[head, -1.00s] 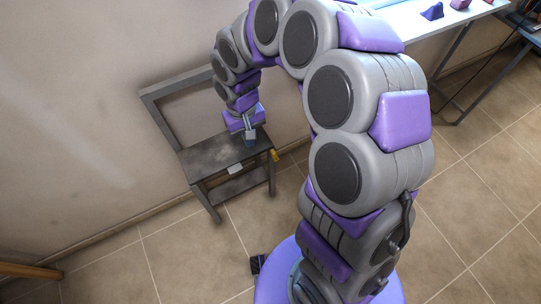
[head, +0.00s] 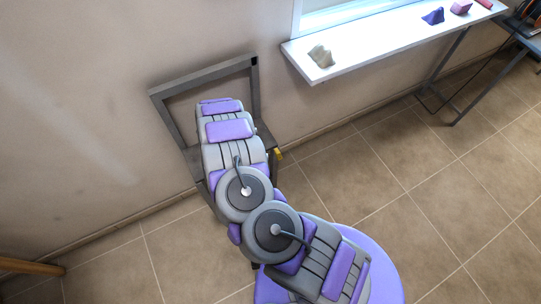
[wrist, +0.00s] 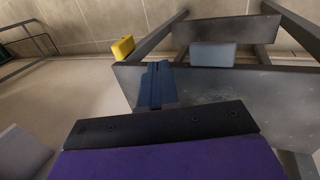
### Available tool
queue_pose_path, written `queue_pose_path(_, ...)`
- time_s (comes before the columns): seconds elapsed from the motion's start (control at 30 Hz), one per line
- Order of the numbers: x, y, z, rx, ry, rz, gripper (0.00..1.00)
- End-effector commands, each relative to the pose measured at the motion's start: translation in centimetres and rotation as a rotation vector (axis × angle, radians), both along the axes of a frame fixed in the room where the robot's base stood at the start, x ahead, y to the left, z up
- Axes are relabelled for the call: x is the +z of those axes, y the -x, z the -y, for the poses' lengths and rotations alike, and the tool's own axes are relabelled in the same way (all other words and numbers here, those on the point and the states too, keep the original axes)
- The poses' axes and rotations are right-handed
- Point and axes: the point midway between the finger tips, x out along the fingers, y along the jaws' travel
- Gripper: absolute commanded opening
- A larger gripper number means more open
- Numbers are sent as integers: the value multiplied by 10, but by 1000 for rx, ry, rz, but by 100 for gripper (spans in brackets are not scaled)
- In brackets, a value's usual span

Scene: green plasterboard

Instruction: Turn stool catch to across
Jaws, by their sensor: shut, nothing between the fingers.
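The dark grey stool (head: 262,135) with its tall square back frame stands against the wall in the head view, mostly covered by my arm. In the wrist view its seat (wrist: 245,95) lies beyond my gripper. A pale grey block (wrist: 213,54) sits at the seat's edge, and a yellow block (wrist: 122,47) is at a corner; the yellow one also shows in the head view (head: 278,154). I cannot tell which of these is the catch. My gripper (wrist: 160,66) is shut and empty, its blue fingers at the seat edge between the two blocks. Contact is unclear.
A white shelf (head: 385,42) under the window holds a beige block (head: 321,56), a purple block (head: 433,16) and a pink one (head: 461,7). A brown wooden bar (head: 30,267) is at lower left.

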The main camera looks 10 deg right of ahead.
Motion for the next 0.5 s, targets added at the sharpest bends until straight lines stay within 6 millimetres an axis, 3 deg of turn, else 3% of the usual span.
queue_pose_path(0.13, -13, -6, 17, 14, 35, 29, 0)
queue_pose_path(0.37, -29, -10, 30, 17, 42, 38, 0)
queue_pose_path(0.5, -52, -12, 35, 17, 50, 36, 0)
